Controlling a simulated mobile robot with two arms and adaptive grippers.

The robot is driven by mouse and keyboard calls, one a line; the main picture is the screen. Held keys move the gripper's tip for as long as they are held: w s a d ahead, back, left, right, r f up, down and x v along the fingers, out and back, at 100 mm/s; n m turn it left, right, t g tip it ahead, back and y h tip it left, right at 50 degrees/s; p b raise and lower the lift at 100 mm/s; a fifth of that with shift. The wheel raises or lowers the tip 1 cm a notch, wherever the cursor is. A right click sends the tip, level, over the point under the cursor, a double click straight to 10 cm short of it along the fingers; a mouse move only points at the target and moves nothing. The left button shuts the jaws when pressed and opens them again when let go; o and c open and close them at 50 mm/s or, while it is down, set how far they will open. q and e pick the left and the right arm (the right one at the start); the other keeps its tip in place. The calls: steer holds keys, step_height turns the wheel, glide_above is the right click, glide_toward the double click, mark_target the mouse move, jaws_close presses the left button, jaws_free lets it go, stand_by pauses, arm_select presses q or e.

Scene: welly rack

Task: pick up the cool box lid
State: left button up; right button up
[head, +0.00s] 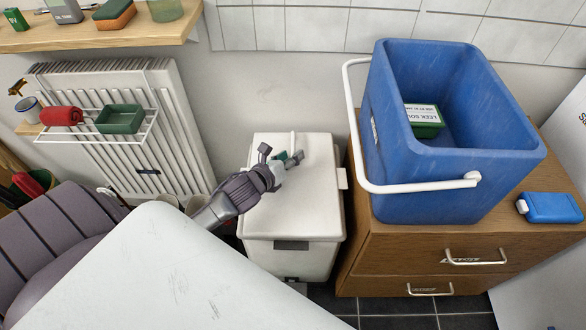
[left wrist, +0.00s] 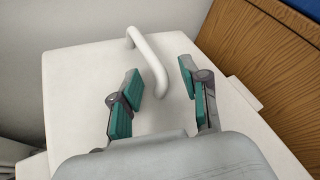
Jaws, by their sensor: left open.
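A white lid (head: 277,205) lies flat on a white box (head: 290,258) on the floor, left of the wooden drawer unit. A white bar handle (left wrist: 148,56) stands up from the lid; it also shows in the head view (head: 293,143). My left gripper (head: 291,160) is low over the lid. In the left wrist view its teal-padded fingers (left wrist: 161,77) are apart, with the handle's near end between them. I cannot tell whether a finger touches the handle. My right gripper is not in view.
A blue cool box (head: 455,202) stands open on the drawer unit (head: 400,255), close right of the lid, its white handle (head: 412,188) hanging forward. A green-and-white pack (head: 424,118) is inside. A radiator (head: 185,120) with a rack is at the left. A blue case (head: 552,208) lies right.

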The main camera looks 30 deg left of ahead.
arm_select(q)
jaws_close()
steer(key=shift+r, duration=0.1)
stand_by(0.4)
